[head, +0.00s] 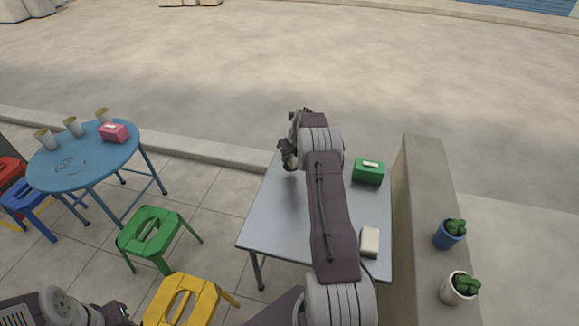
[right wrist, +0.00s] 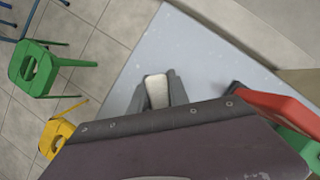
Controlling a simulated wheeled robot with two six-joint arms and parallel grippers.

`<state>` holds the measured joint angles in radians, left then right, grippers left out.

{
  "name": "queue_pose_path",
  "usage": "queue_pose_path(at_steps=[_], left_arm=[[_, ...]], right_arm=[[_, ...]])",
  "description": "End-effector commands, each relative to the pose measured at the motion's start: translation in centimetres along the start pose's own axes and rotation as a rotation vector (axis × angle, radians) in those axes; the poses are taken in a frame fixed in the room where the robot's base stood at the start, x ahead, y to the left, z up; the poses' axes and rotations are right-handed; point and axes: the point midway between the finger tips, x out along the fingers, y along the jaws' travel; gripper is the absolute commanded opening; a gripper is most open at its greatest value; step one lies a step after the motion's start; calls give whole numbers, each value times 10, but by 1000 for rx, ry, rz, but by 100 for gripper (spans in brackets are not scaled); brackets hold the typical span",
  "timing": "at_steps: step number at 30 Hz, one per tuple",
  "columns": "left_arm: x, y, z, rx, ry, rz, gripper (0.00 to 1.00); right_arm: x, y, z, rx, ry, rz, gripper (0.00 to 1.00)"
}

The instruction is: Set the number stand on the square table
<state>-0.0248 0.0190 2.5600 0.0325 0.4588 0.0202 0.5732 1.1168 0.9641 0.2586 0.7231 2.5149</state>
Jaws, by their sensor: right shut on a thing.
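The square table (head: 275,222) is pale blue-grey and stands in front of me; its top also fills the middle of the right wrist view (right wrist: 205,55). My right gripper (head: 289,158) is over its far left part, mostly hidden by its own arm. In the right wrist view a small pale piece sits between my dark fingers (right wrist: 158,93). It appears to be the number stand (right wrist: 156,88), held shut; its face and number cannot be made out. I cannot tell whether it touches the tabletop. Part of my left arm shows at the bottom left.
A green tissue box (head: 368,173) and a whitish block (head: 370,242) are on the table's right side. A wall (head: 425,180) with potted cacti borders it. Green (head: 155,237) and yellow (head: 188,300) stools stand left. A red piece (right wrist: 275,108) shows in the wrist view.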

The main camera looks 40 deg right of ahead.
Motion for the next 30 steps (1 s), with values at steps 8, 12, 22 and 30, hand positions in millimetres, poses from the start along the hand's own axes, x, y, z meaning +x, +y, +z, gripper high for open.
queue_pose_path(at_steps=[8,12,22,30], left_arm=[[23,0,2,0,0,0,36],[21,0,2,0,0,0,36],[20,0,2,0,0,0,36],[20,0,2,0,0,0,36]], right_arm=[[37,0,-16,0,1,0,0],[36,0,-15,-1,-1,-1,0],[39,0,-17,-1,0,0,43],[38,0,-16,-1,-1,0,43]])
